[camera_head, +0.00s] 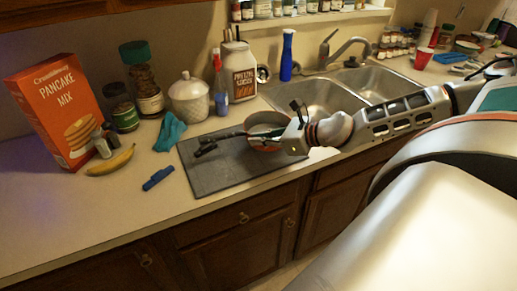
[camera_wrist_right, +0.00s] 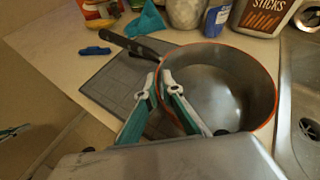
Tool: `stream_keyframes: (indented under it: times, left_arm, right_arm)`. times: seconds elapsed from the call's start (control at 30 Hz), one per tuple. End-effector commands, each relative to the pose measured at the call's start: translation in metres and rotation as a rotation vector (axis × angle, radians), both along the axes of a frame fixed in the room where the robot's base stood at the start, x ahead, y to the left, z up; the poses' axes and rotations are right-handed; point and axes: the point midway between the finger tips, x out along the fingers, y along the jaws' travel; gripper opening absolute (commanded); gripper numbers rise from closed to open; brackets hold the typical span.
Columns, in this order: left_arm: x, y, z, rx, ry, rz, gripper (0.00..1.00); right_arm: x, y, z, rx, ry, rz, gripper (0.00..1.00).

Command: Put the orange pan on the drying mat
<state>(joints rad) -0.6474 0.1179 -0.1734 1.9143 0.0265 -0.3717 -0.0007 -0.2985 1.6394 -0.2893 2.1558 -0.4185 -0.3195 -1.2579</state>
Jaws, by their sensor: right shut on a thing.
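The orange pan (camera_head: 265,120) has a grey inside, an orange rim and a dark handle that points left. It is over the right part of the grey drying mat (camera_head: 218,173); I cannot tell whether its base touches the mat. My right gripper (camera_head: 286,137) is shut on the pan's near side. In the right wrist view the fingers (camera_wrist_right: 168,82) pinch the wall of the pan (camera_wrist_right: 228,88), near the handle side, with the mat (camera_wrist_right: 108,85) below and to the left. My left gripper is not in view.
A blue object (camera_head: 158,178), a banana (camera_head: 110,162) and a teal cloth (camera_head: 170,132) lie left of the mat. A white lidded jar (camera_head: 189,100) and a large labelled jar (camera_head: 238,75) stand behind it. The sink (camera_head: 330,97) is to the right. The front left counter is clear.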

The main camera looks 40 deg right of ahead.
Motion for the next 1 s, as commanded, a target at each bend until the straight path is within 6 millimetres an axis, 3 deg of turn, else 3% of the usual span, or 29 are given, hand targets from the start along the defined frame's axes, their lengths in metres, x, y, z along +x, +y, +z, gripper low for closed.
stream_keyframes:
  times: [0.17, 0.23, 0.4, 0.6, 0.83, 0.9, 1.0]
  left_arm:
    - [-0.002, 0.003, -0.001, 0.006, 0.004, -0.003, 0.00]
    - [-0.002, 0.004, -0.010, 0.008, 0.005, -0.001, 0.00]
    - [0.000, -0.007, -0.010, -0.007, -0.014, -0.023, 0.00]
    - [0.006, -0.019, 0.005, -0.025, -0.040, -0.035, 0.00]
    - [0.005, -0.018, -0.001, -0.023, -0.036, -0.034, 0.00]
    - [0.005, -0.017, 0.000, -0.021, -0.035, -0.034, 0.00]
    - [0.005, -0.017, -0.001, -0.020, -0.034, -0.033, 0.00]
  right_arm:
    - [0.000, 0.000, -0.009, 0.005, -0.002, -0.001, 0.00]
    - [0.001, 0.000, -0.020, 0.004, -0.005, -0.001, 0.00]
    - [0.001, 0.000, -0.038, 0.002, -0.005, 0.001, 0.00]
    - [0.001, 0.001, -0.038, 0.000, -0.004, 0.002, 0.00]
    - [0.001, 0.001, -0.041, 0.000, -0.004, 0.002, 0.00]
    - [0.000, 0.001, -0.042, 0.001, 0.000, 0.002, 0.22]
    - [0.000, 0.000, -0.042, 0.002, 0.000, 0.001, 0.23]
